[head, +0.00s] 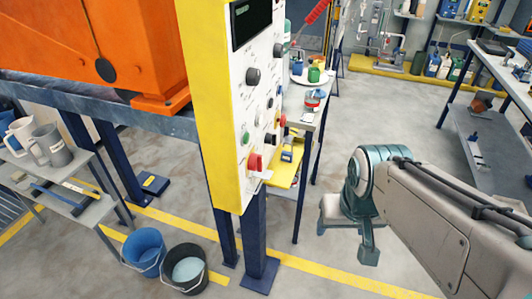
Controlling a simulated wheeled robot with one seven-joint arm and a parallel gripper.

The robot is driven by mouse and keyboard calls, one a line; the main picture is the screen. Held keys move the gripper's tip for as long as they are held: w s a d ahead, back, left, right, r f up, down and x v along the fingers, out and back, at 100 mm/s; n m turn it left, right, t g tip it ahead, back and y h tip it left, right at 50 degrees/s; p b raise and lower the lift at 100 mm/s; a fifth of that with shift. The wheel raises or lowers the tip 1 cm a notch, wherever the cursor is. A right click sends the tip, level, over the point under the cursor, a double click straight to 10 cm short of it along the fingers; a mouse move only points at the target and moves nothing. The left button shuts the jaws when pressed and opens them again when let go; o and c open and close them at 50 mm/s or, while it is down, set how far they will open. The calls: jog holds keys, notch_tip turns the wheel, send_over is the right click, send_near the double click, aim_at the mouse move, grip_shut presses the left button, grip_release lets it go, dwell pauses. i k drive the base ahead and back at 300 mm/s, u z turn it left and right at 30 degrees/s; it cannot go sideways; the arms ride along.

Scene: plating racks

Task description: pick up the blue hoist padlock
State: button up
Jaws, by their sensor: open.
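A control panel (258,100) with a yellow side and a white face stands in the middle of the head view. It carries black, green and red knobs and buttons. Small blue spots show on its face, but they are too small for me to tell whether one is the blue hoist padlock. A small blue and yellow item (287,153) sits by the yellow ledge behind the panel; I cannot tell what it is. My gripper (350,238) hangs over the floor to the right of the panel, apart from it. It is open, with nothing seen between its fingers.
A blue bucket (144,249) and a black bucket (186,270) stand on the floor at lower left. A shelf with jugs (50,145) is at the left. A workbench (318,108) stands behind the panel. Grey floor is clear around my gripper.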

aim_at(287, 156)
jog(key=z, duration=0.05)
jog(key=k, duration=0.35)
jog(key=z, duration=0.4)
jog(key=i, duration=1.25)
jog(key=u, duration=0.45)
